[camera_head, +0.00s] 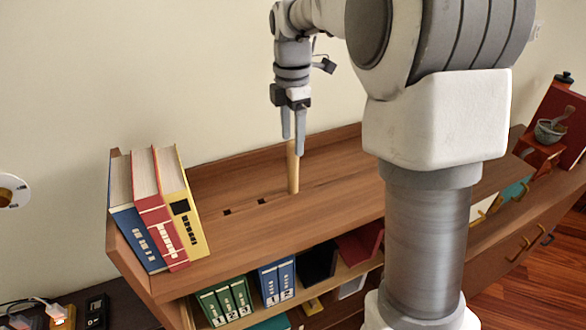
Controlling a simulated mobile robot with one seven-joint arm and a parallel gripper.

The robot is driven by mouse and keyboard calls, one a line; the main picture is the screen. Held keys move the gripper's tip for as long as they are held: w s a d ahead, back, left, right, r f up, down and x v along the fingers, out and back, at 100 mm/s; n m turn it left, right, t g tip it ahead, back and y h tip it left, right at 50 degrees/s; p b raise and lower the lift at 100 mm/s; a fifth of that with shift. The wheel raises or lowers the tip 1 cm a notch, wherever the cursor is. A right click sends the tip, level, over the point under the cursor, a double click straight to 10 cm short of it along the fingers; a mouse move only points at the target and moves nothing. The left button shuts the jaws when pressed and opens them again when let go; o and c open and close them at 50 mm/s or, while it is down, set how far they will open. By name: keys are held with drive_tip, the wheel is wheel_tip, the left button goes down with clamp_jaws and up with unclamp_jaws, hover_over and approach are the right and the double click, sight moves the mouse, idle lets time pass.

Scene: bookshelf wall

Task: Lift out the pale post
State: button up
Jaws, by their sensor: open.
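The pale post (293,171) is a light wooden peg standing upright on the brown shelf top (330,205). My gripper (293,135) points down directly above it, fingers open. The fingertips are at the post's upper end and overlap it in the picture, one on its left and one on its right. I cannot tell whether they touch it. The base of the post meets the shelf top in line with two small dark square holes (262,201) to its left.
Blue, red and yellow books (180,205) lean at the left end of the shelf top. Binders (225,300) stand on the shelf below. A mortar (549,131) sits at the far right. My arm hides part of the shelf. Bare wood surrounds the post.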

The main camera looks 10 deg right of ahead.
sight(293, 154)
wheel_tip(293, 154, down, 5)
drive_tip(key=shift+s+f, duration=0.1)
drive_tip(key=shift+s, duration=0.05)
clamp_jaws()
idle(0.4)
